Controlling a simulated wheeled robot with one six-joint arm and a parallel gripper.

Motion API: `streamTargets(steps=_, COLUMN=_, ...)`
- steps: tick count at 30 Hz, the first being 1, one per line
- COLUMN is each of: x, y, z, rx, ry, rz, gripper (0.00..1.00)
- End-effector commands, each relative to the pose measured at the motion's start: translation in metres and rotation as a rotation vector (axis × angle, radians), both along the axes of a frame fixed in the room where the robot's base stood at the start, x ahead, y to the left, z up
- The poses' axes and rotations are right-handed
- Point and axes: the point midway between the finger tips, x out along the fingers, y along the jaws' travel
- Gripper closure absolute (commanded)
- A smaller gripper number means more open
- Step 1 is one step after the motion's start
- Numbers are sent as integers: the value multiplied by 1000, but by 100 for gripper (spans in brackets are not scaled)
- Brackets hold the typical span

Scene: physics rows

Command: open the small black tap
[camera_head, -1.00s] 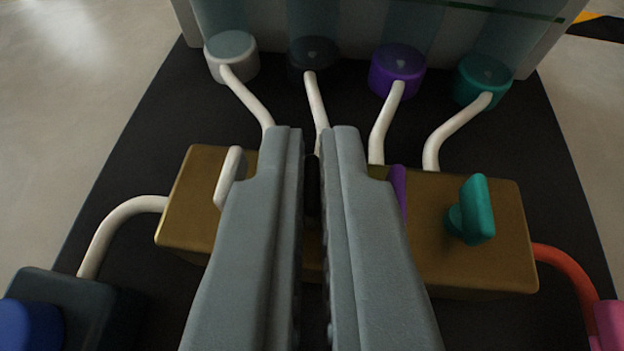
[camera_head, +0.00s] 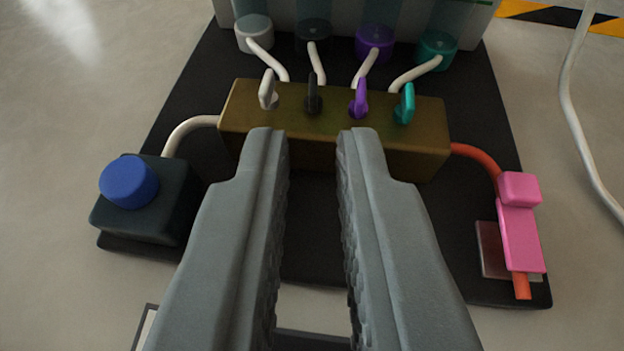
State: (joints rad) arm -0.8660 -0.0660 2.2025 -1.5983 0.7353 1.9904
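The small black tap (camera_head: 313,94) sits on the brass-coloured block (camera_head: 240,118), second from the left in a row of taps. Its handle stands upright and looks roughly in line with the white tube behind it. My gripper (camera_head: 312,135) is open and empty in front of the block, its fingertips on either side of the black tap's line but apart from it. The white tap (camera_head: 267,90) is to its left; the purple tap (camera_head: 359,100) and the teal tap (camera_head: 405,105) are to its right.
White tubes run from the block to capped cylinders behind, including a black cap (camera_head: 313,35). A dark box with a blue knob (camera_head: 129,182) stands at left. A pink clamp (camera_head: 520,225) and orange tube (camera_head: 478,153) are at right. All rest on a black base (camera_head: 450,235).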

Motion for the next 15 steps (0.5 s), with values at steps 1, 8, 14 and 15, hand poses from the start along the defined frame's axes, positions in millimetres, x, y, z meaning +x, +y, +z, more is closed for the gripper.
streamTargets(steps=1, x=-11, y=0, z=5, rx=3, ry=-1, rz=2, gripper=87)
streamTargets(steps=8, x=-52, y=-2, z=22, rx=2, ry=-1, rz=2, gripper=87)
streamTargets(steps=14, x=-79, y=-4, z=32, rx=2, ry=0, rz=2, gripper=87)
streamTargets(steps=15, x=-82, y=-4, z=34, rx=2, ry=1, rz=1, gripper=87)
